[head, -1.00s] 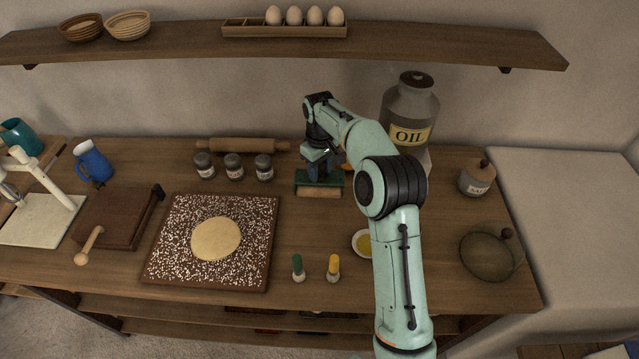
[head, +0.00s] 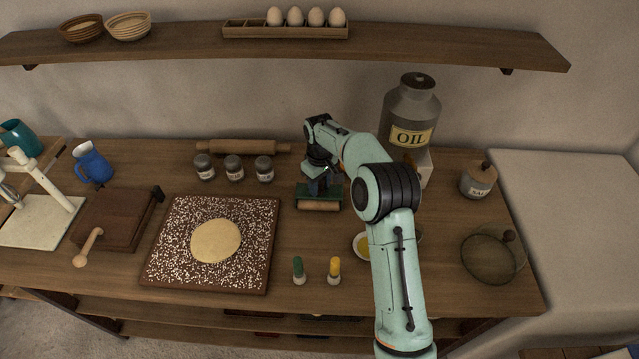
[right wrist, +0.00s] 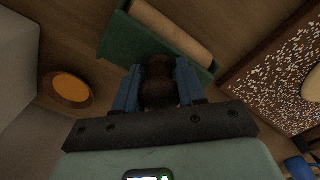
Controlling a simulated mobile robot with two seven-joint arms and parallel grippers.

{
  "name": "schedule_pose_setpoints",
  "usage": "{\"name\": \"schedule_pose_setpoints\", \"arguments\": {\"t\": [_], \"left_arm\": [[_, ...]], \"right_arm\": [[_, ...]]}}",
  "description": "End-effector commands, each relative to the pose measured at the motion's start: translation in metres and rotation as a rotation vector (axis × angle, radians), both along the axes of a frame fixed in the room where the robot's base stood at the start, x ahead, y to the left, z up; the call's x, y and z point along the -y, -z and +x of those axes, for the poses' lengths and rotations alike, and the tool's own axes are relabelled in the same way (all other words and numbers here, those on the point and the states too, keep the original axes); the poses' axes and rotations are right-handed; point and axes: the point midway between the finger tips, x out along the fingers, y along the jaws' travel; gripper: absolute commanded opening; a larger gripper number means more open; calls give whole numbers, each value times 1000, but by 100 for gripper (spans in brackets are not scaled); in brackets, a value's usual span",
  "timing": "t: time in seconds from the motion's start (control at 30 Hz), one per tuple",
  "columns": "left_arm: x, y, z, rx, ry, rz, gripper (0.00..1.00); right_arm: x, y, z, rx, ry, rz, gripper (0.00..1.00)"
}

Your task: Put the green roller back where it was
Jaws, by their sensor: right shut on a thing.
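The green roller (head: 319,191) has a green body, a pale wooden cylinder (head: 319,206) along its near side and a dark handle. It is in the middle of the counter, right of the speckled board; I cannot tell whether it touches the counter. My right gripper (head: 319,180) is above it. In the right wrist view, its blue fingers (right wrist: 158,88) are shut on the dark handle (right wrist: 158,72), with the green body (right wrist: 125,42) and cylinder (right wrist: 172,32) beyond. My left gripper is not in view.
Several spice jars (head: 234,168) and a rolling pin (head: 243,147) stand left and behind. The oil can (head: 411,112) is back right. The speckled board (head: 170,262) carries dough. A green-topped (head: 298,270) and a yellow-topped piece (head: 334,270) stand in front. A small oil dish (head: 361,246) is partly hidden by my arm.

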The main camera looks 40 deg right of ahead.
Motion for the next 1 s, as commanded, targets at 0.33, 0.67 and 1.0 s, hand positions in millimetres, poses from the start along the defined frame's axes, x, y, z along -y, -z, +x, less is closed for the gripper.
{"name": "schedule_pose_setpoints", "arguments": {"t": [0.33, 0.67, 1.0], "left_arm": [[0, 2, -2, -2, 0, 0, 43], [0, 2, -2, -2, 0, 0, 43], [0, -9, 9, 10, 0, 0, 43]], "right_arm": [[-1, 14, -5, -20, 0, 5, 65], [-3, 13, -3, -16, 0, 8, 65], [-2, -48, 0, -5, -1, 5, 65]]}}
